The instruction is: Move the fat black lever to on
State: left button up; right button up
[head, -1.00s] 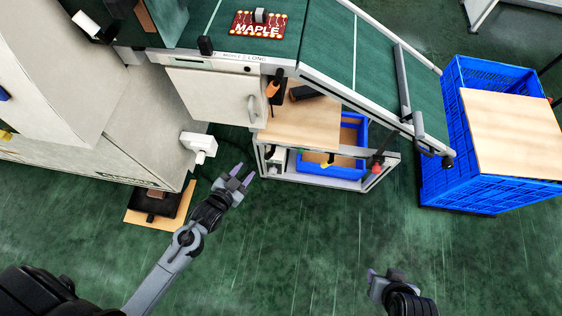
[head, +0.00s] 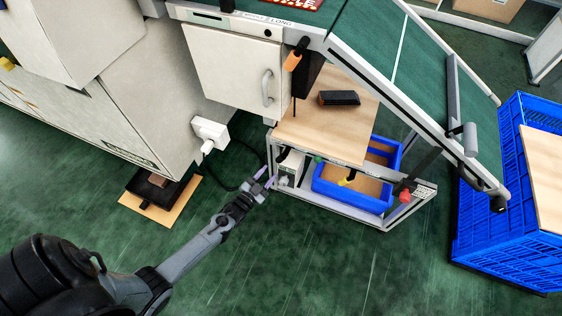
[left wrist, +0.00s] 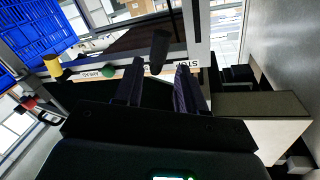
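The fat black lever (left wrist: 159,50) shows in the left wrist view as a thick black handle, just beyond and between my fingertips. In the head view, a small dark shape that may be it (head: 281,154) is at the left end of the stand's front rail. My left gripper (head: 266,178) is in front of that left end. Its two fingers (left wrist: 158,78) are apart with nothing seen between them but the lever farther out. Whether they touch the lever is unclear. My right gripper is out of view.
A white plug box (head: 211,132) with a cable is left. A blue crate (head: 505,230) stands right.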

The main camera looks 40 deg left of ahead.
aim_at(279, 161)
pick_arm(q)
jog(key=w+b, duration=0.1)
jog(key=w, duration=0.1)
jog(key=w+b, duration=0.1)
jog(key=w, duration=0.2)
jog(key=w+b, duration=0.1)
jog(key=w, duration=0.1)
jog(key=shift+w+a, duration=0.35)
jog(key=shift+w, duration=0.05)
jog(key=shift+w+d+b, duration=0.1)
jog(key=shift+w+b, duration=0.3)
jog(key=shift+w, duration=0.15)
jog(key=c, duration=0.7)
